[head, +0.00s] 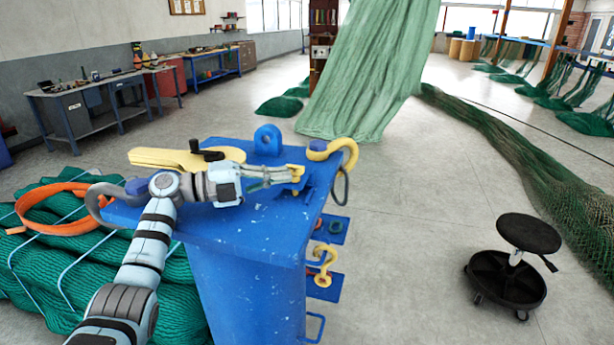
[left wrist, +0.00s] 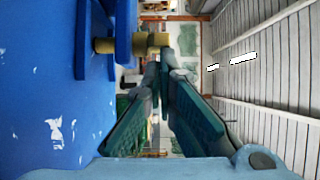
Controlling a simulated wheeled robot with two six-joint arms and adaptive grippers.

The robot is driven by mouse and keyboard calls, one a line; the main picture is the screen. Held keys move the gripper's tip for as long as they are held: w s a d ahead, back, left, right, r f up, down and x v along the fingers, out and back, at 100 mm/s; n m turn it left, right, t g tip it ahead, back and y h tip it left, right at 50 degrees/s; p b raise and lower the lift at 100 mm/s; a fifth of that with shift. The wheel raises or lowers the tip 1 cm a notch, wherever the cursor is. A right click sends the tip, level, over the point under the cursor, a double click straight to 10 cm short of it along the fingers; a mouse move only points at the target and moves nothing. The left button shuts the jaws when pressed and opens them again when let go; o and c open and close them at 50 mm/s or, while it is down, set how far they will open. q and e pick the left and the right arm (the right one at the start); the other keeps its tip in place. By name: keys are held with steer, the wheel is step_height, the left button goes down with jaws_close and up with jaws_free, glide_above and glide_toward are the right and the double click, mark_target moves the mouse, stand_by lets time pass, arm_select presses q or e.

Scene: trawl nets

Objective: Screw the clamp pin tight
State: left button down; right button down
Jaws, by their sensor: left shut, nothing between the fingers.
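A blue clamp (head: 309,190) stands on the blue bench top at its right side. The clamp pin is likely the brass-coloured bar (left wrist: 130,44) that sticks out of the blue clamp plates (left wrist: 124,25) in the left wrist view. My left gripper (head: 290,174) reaches across the bench top to the clamp, and its fingers partly hide it in the head view. In the left wrist view its fingers (left wrist: 165,68) are shut with nothing between them. The tips are close to the outer end of the bar; I cannot tell if they touch. My right gripper is not in view.
On the blue bench (head: 250,225) are a blue lug (head: 267,140), a yellow shackle (head: 340,150), a grey shackle (head: 103,200) and a yellow tool (head: 165,158). Green netting (head: 180,280) lies at left with an orange strap (head: 45,228). A black stool (head: 510,270) stands at right.

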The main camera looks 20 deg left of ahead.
arm_select(q)
steer(key=shift+w+a, duration=0.1)
steer(key=shift+a, duration=0.2)
steer(key=shift+r, duration=0.1)
steer(key=shift+w+a, duration=0.1)
steer(key=shift+a, duration=0.2)
steer(key=shift+w+a+f, duration=0.15)
steer(key=shift+w, duration=0.25)
steer(key=shift+w+a+f, duration=0.15)
steer(key=shift+w, duration=0.2)
steer(key=shift+s+d+r, duration=0.1)
steer(key=shift+s+r, duration=0.05)
steer(key=shift+s, duration=0.15)
steer(key=shift+s+a, duration=0.1)
steer(key=shift+a, duration=0.3)
steer(key=v, duration=1.1)
steer(key=shift+s+a, duration=0.15)
steer(key=shift+a, duration=0.05)
